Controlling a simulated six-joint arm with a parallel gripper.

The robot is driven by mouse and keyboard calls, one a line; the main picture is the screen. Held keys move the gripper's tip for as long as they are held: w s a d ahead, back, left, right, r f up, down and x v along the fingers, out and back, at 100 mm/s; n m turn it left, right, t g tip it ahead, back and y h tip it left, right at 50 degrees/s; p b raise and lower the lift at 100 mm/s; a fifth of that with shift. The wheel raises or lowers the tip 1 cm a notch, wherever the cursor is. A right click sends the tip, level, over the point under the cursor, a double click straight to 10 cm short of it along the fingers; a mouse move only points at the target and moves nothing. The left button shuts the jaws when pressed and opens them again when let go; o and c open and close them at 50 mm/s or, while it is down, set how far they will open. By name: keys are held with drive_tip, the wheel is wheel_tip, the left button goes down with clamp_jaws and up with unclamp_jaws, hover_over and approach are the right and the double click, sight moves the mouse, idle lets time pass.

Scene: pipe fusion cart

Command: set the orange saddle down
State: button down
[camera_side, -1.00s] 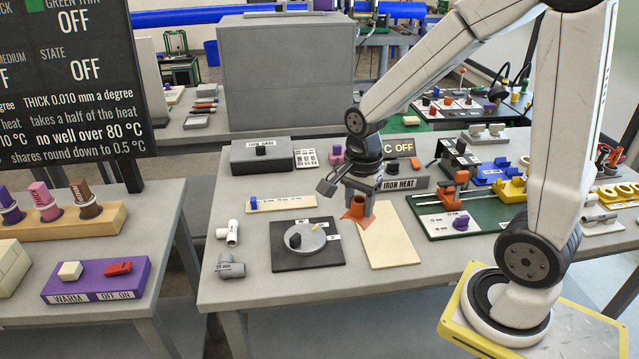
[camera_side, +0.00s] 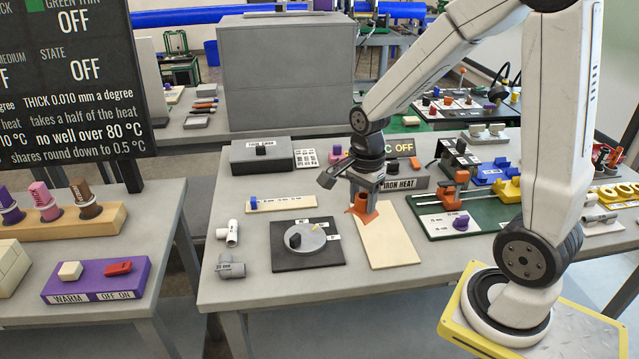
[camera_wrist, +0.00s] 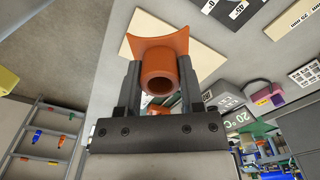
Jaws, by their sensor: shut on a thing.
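The orange saddle (camera_side: 364,207) has a short tube on a curved flange. My gripper (camera_side: 366,194) is shut on its tube from above. The saddle is at the far end of the cream board (camera_side: 393,243), its flange low over it. I cannot tell from the side view whether it touches the board. In the wrist view the saddle (camera_wrist: 160,66) sits between my two dark fingers (camera_wrist: 159,85), its tube opening facing the camera and its flange spread over the cream board (camera_wrist: 196,37).
Left of the board is a dark plate (camera_side: 284,257) with a grey disc (camera_side: 307,238). A green base with an orange clamp (camera_side: 455,190) stands to the right. The iron heat box (camera_side: 408,182) is behind. The board's near part is clear.

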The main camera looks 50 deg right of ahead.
drive_tip(key=d+f+m, duration=0.5)
drive_tip(key=d+m, duration=0.2)
drive_tip(key=d, duration=0.5)
hover_over(382, 230)
drive_tip(key=shift+f, duration=2.35)
drive_tip(key=shift+f, duration=1.75)
drive_tip(key=shift+f, duration=0.15)
drive_tip(key=shift+c, duration=1.2)
unclamp_jaws()
wheel_tip(382, 230, up, 12)
